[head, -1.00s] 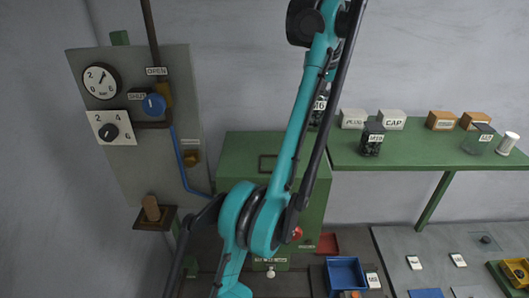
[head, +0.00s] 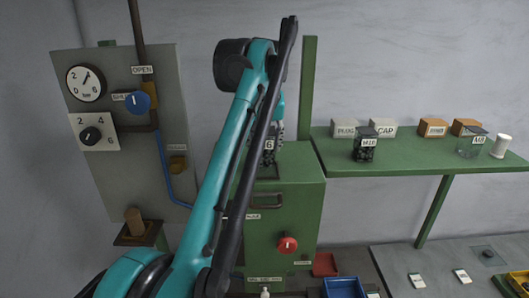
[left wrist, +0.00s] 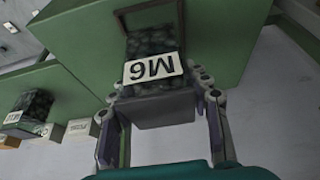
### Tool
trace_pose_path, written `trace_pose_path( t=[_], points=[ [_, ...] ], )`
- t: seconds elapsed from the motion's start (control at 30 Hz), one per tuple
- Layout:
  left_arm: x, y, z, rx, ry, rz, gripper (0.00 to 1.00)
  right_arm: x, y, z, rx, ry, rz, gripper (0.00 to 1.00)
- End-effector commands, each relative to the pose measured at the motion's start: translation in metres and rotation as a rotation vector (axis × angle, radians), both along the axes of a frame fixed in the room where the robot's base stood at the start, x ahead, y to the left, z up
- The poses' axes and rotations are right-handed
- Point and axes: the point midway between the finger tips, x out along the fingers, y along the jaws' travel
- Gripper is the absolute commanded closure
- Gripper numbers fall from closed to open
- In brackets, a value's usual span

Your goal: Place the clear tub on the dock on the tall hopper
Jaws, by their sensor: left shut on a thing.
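The clear tub (head: 269,158) is full of dark pieces and bears an M6 label. It is partly hidden behind my left arm in the head view. In the left wrist view the tub (left wrist: 151,47) sits between the fingers with its label toward the camera. My left gripper (head: 278,128) is shut on it, and its fingers (left wrist: 161,100) flank the tub. The tall green hopper (head: 302,195) stands in the middle, with the tub in line with its top. I cannot tell whether the tub touches it, and I cannot make out the dock. My right gripper is not in view.
A green post (head: 308,90) rises behind the hopper. A green shelf (head: 400,158) at right holds an M10 tub (head: 366,150), another clear tub (head: 471,146), boxes and a white spool (head: 501,146). A grey valve panel (head: 135,110) is at left. A blue bin (head: 343,288) sits low.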

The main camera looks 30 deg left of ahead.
Motion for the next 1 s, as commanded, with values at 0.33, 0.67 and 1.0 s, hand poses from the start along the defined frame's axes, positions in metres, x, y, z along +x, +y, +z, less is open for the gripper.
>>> trace_pose_path(
  t=[0.33, 0.67, 1.0],
  points=[
    [0.0, 0.0, -0.023, 0.0, 0.0, 0.0, 0.97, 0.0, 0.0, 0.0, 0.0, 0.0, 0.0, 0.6],
    [0.0, 0.0, -0.026, 0.0, 0.0, 0.0, 0.32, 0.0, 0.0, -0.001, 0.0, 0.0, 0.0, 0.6],
    [0.0, 0.0, -0.022, 0.0, 0.0, 0.0, 0.32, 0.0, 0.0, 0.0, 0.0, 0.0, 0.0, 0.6]
  ],
)
